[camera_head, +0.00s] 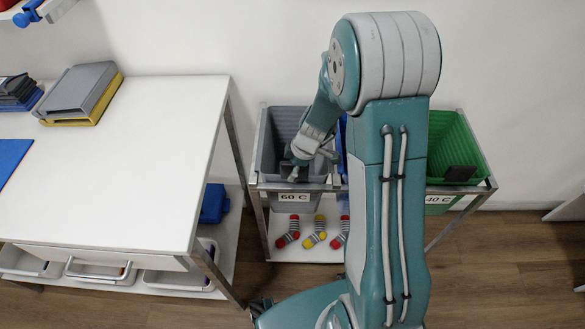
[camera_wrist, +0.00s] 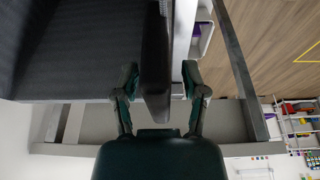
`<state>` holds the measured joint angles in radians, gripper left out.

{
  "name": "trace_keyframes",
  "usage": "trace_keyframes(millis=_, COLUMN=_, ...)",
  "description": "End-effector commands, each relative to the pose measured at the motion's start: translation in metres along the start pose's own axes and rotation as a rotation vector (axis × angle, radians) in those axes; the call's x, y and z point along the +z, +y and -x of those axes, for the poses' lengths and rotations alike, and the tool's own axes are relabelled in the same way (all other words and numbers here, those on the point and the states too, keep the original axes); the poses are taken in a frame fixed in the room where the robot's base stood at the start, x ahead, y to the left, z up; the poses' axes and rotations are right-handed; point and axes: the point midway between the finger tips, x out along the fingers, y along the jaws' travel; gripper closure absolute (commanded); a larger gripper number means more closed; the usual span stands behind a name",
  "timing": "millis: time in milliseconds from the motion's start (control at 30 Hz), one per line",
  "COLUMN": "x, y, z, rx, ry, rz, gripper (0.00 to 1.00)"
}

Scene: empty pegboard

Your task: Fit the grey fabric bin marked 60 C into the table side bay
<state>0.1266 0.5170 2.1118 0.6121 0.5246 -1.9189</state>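The grey fabric bin marked 60 C (camera_head: 266,150) sits in the left opening of a metal-framed rack, the bay nearest the white table. Its label shows on the front face. My gripper (camera_head: 292,174) is low over the bin's front part in the head view. In the wrist view, my gripper (camera_wrist: 160,80) has its fingers apart, one on each side of a dark upright tab (camera_wrist: 155,55). A gap shows on the tab's right side; the left finger is close to it, and contact cannot be told. My forearm hides part of the bin.
A green bin marked 40 C (camera_head: 452,140) stands in the right bay. A blue bin (camera_head: 342,147) shows partly behind my arm. Striped socks (camera_head: 314,232) lie on the rack's lower shelf. The white table (camera_head: 140,170) stands close on the left, with a narrow gap.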

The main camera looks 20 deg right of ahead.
Motion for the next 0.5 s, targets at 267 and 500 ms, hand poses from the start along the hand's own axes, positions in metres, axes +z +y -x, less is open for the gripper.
trace_keyframes(millis=267, x=0.000, y=0.001, z=0.011, rx=0.002, ry=0.001, rz=0.001, gripper=0.44)
trace_keyframes(millis=500, x=0.000, y=0.001, z=0.059, rx=0.006, ry=0.002, rz=0.001, gripper=0.44)
